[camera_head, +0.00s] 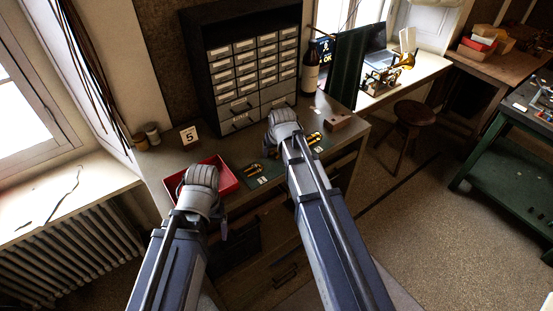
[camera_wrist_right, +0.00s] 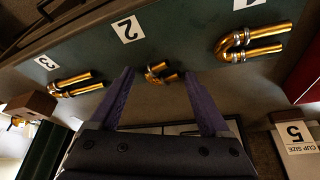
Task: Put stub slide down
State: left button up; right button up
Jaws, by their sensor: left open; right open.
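A short brass U-shaped stub slide (camera_wrist_right: 160,74) lies by the label 2 (camera_wrist_right: 127,29), at the edge of the dark green mat (camera_wrist_right: 185,40) in the right wrist view. My right gripper (camera_wrist_right: 158,75) is open, with one finger on each side of the slide; I cannot tell whether either finger touches it. A larger brass slide (camera_wrist_right: 248,43) lies by label 1 and another (camera_wrist_right: 76,85) by label 3. In the head view my right gripper (camera_head: 283,118) hides the middle of the mat. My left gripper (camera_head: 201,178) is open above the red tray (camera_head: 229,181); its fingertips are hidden.
A drawer cabinet (camera_head: 244,75) stands behind the mat. A wooden block (camera_head: 338,122) and a dark bottle (camera_head: 310,75) are to the right. A number 5 card (camera_head: 189,135) and small jars (camera_head: 152,133) stand at the left. Bare bench lies between card and mat.

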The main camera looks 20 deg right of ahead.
grip_shut()
dwell(0.7)
